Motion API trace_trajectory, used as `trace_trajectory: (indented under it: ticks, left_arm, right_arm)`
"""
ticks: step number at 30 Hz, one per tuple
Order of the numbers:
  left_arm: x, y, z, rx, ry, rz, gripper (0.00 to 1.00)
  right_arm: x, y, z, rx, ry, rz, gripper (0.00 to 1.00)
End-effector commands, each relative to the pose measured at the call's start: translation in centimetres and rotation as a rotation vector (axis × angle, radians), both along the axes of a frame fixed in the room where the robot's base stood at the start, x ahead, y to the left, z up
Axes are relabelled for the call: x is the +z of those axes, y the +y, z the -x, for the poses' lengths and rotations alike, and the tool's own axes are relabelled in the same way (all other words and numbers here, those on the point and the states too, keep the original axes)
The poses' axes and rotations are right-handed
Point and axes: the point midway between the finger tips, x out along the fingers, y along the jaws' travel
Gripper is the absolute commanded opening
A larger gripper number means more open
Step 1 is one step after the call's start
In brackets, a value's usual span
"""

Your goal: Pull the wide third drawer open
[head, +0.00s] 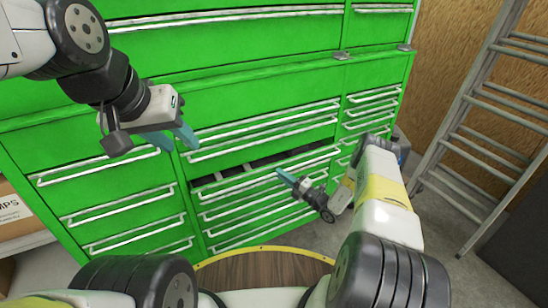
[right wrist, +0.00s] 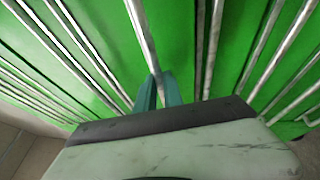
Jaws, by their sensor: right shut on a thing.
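The wide third drawer (head: 235,187) is in the middle column of the green cabinet (head: 215,100). It stands partly out, with a dark gap above its front. Its long silver handle (head: 250,172) also shows in the right wrist view (right wrist: 143,38). My right gripper (head: 284,176) is shut on this handle, its teal fingers (right wrist: 157,88) on either side of the bar; the exact contact is partly hidden. My left gripper (head: 176,139) is open and empty, with its teal fingers apart, in front of the cabinet's left and middle columns.
More drawers with silver handles lie above, below and on both sides. A metal ladder (head: 468,120) leans at the right by a wooden wall (head: 448,45). A cardboard box (head: 14,212) is at the left edge.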

Motion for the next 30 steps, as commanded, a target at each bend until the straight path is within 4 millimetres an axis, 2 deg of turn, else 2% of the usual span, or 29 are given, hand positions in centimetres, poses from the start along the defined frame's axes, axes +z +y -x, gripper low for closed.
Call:
trace_trajectory:
  ticks: [1, 21, 30]
  left_arm:
    - [0.0, 0.0, 0.0, 0.0, 0.0, 0.0, 0.36]
    - [0.0, 0.0, 0.0, 0.0, 0.0, 0.0, 0.36]
    - [0.0, 0.0, 0.0, 0.0, 0.0, 0.0, 0.36]
  right_arm:
    - [-0.1, -0.9, 1.2, -0.007, 0.006, -0.004, 0.0]
    - [-0.1, -8.2, 18.4, -0.005, 0.004, -0.002, 0.0]
    - [-0.1, -11.1, 25.2, -0.004, 0.003, -0.001, 0.0]
